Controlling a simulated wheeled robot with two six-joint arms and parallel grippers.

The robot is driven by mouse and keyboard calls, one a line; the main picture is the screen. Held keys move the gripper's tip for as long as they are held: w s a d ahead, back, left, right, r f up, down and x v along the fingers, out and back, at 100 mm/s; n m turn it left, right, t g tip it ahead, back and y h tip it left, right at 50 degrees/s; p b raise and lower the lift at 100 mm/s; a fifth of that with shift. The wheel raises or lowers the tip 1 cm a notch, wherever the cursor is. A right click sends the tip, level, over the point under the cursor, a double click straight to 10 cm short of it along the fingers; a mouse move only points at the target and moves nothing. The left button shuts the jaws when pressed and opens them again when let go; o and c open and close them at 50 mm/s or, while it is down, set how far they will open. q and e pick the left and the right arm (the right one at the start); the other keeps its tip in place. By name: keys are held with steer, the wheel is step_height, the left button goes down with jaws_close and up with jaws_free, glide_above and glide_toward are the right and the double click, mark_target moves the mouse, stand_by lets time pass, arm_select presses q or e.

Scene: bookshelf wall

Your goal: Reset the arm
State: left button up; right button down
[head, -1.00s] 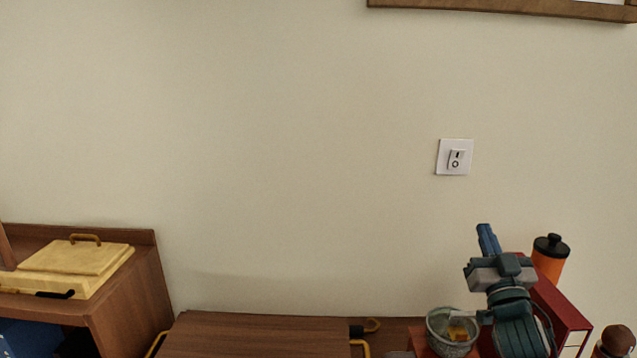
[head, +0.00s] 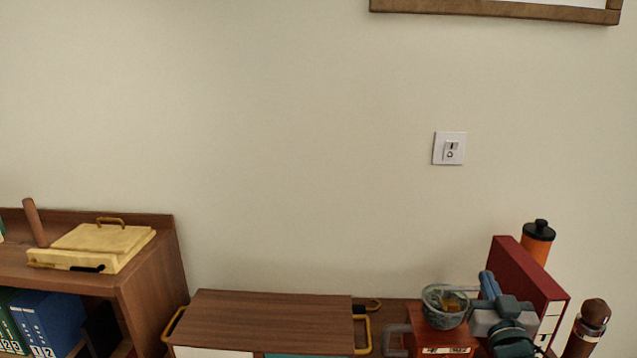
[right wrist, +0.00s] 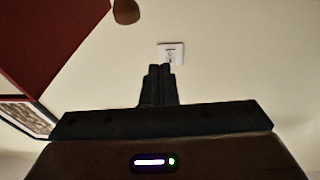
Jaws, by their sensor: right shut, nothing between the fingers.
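My right gripper (head: 488,285) is at the lower right in the head view, in front of a dark red binder (head: 530,272) and just right of a grey glass bowl (head: 446,306). In the right wrist view its fingers (right wrist: 161,70) are together and empty, pointing toward the wall, with the white light switch (right wrist: 171,52) beyond their tips. The switch (head: 450,148) also shows on the wall in the head view, apart from the gripper. My left gripper is in neither view.
A reddish box (head: 428,333) stands under the bowl. An orange bottle with a black lid (head: 538,242) is behind the binder. A brown bottle (head: 588,325) stands at the far right. A wooden cabinet top (head: 270,308) is clear. A yellow case (head: 95,245) sits on the left shelf.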

steer(key=s+a+f+g, duration=0.1)
steer(key=s+f+g, duration=0.4)
steer(key=f, duration=0.4)
steer(key=s+a+f+g, duration=0.1)
steer(key=s+f+g, duration=0.2)
steer(key=s+f, duration=0.55)
steer(key=s+a+f+n+g+y, duration=0.15)
steer(key=s+f+g, duration=0.35)
steer(key=s, duration=0.6)
steer(key=s+a+f+n+g, duration=0.1)
steer(key=s+a+f+g, duration=0.25)
steer(key=s+f, duration=0.6)
steer(key=s+d+f+g, duration=0.1)
steer(key=d+f, duration=0.1)
steer(key=f, duration=1.1)
steer(key=s+d+f, duration=0.1)
steer(key=d+f, duration=0.1)
steer(key=f, duration=1.1)
steer(key=s+f+g, duration=0.1)
steer(key=s+f, duration=1.7)
steer(key=f, duration=0.2)
steer(key=shift+d+f, duration=0.25)
steer(key=shift+d, duration=0.15)
steer(key=shift+m, duration=0.25)
